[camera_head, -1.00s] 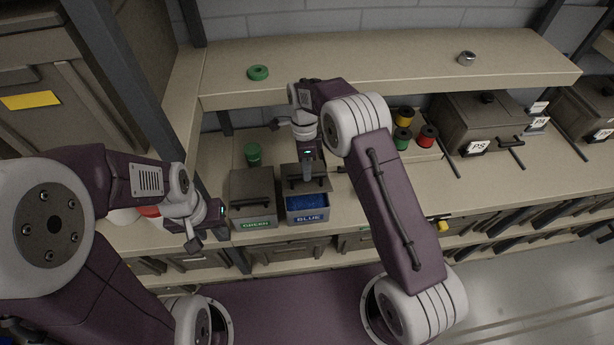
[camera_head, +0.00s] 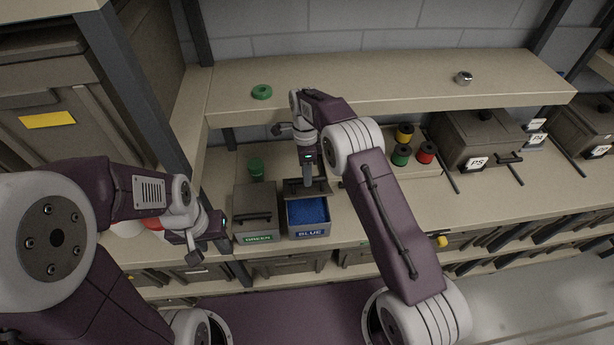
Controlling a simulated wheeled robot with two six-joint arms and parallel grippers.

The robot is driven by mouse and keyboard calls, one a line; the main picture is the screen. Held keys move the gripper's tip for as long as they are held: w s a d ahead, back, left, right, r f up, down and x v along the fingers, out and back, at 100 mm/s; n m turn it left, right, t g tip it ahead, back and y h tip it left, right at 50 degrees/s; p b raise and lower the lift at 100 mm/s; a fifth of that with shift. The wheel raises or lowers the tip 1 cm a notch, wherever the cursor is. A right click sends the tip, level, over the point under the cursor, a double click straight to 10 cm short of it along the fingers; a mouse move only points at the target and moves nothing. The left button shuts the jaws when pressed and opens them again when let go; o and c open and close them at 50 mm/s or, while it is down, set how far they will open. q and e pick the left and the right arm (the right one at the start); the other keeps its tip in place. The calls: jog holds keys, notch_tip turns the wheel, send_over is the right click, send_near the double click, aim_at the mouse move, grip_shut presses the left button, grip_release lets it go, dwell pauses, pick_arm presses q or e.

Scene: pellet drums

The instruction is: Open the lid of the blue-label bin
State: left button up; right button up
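The blue-label bin (camera_head: 309,236) stands on the bench, right of the green-label bin. Its lid (camera_head: 319,187) is raised and tilted back at the rear edge, and blue pellets (camera_head: 307,211) show inside. My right gripper (camera_head: 307,183) points down at the lid's handle area and appears to touch it. I see its fingers nearly edge-on, so its grip is unclear. My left gripper (camera_head: 223,224) is left of the green-label bin, apart from both bins. Its fingers are too small and turned away to read.
The green-label bin (camera_head: 257,238) has its lid down. Coloured spools (camera_head: 401,155) and a PS bin (camera_head: 472,140) are to the right. The shelf (camera_head: 370,93) above holds a green ring (camera_head: 262,92) and a metal ring (camera_head: 463,78).

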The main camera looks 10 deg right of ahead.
jog(key=shift+o, duration=0.7)
jog(key=shift+w+f, duration=0.4)
jog(key=shift+w, duration=0.45)
jog(key=shift+s+r, duration=0.3)
jog(key=shift+s, duration=0.2)
jog(key=shift+w+r, duration=0.1)
jog(key=shift+r, duration=0.05)
pick_arm(q)
jog(key=shift+w+f+b, duration=0.35)
jog(key=shift+w+f, duration=0.15)
jog(key=shift+w, duration=0.1)
pick_arm(e)
notch_tip(320, 180, up, 8)
jog(key=w, duration=0.1)
jog(key=shift+w+r, duration=0.25)
jog(key=shift+w, duration=0.05)
